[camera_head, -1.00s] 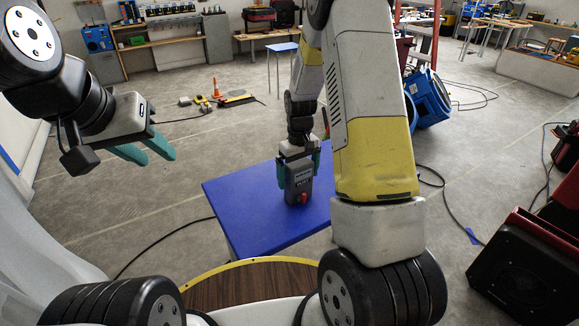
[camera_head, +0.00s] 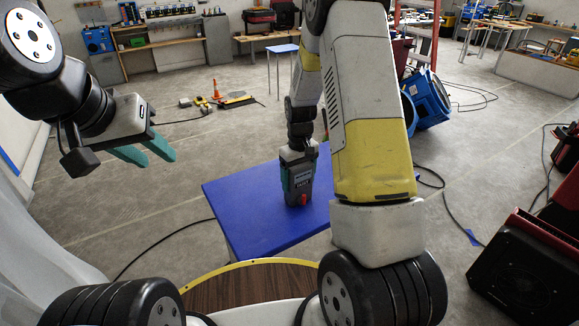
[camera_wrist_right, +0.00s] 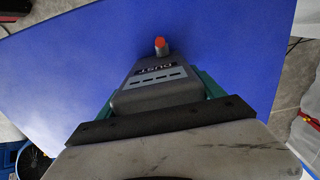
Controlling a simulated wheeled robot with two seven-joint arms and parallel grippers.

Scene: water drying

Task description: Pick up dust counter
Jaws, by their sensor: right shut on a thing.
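The dust counter (camera_head: 298,189) is a dark grey box with a pale label and a red knob at its lower front. It is upright at the blue table (camera_head: 240,215). My right gripper (camera_head: 299,178) is shut on it from above, with the teal fingers on its two sides. In the right wrist view, the dust counter (camera_wrist_right: 155,85) shows its "DUST" label and orange-red knob, with the blue top behind it. I cannot tell whether its base touches the table. My left gripper (camera_head: 150,152) is open and empty, over the floor to the left.
A smaller blue table (camera_head: 282,47) stands further back. An orange cone (camera_head: 216,88) and tools lie on the floor. A blue fan (camera_head: 430,100) stands behind my right arm. A black and red machine (camera_head: 520,270) is at the right. The blue tabletop around the counter is clear.

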